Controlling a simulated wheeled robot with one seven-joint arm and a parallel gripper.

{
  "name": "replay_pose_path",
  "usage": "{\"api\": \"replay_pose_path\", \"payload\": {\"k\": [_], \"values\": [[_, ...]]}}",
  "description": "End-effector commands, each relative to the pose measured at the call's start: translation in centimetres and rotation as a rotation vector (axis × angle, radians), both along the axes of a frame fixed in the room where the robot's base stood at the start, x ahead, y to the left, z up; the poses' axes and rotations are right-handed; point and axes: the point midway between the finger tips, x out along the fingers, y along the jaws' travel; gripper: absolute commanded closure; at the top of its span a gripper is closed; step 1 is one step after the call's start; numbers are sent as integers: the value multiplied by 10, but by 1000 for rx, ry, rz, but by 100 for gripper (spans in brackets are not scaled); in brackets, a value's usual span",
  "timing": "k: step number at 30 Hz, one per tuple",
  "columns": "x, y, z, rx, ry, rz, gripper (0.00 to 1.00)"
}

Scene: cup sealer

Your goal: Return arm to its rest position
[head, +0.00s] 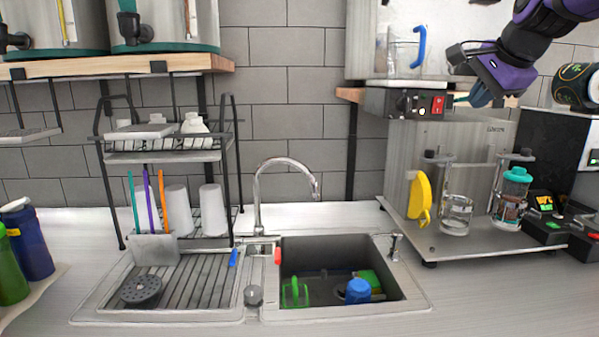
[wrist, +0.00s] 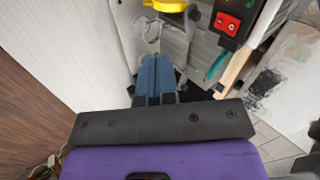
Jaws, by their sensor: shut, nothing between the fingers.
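My gripper (head: 481,98) is at the upper right of the head view, in front of the cup sealer's control box (head: 405,103). Its blue fingers (wrist: 155,76) are together in the wrist view, with nothing between them. The purple wrist is raised above the counter. The sealer's red switch (head: 438,105) shows just left of the fingers and also in the wrist view (wrist: 228,23). A clear glass cup (head: 456,214) and a teal-lidded tumbler (head: 512,200) stand on the sealer's metal base below my gripper.
A yellow handle (head: 419,196) sits on the sealer's left. A sink (head: 415,296) with a blue cup (head: 358,291) is at centre. A dish rack (head: 229,170) with white cups stands left. Small devices (head: 545,231) are at the right. Space above the sink is mostly clear.

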Motion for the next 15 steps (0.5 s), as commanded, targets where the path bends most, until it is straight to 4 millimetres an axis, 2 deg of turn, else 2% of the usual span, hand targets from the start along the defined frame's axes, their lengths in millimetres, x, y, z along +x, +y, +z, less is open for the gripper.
{"api": "replay_pose_path", "payload": {"k": [6,12,15], "values": [[-87,44,-41,-269,70,379,100],[-168,71,-93,-525,131,760,100],[-202,78,-118,-635,155,930,100]]}}
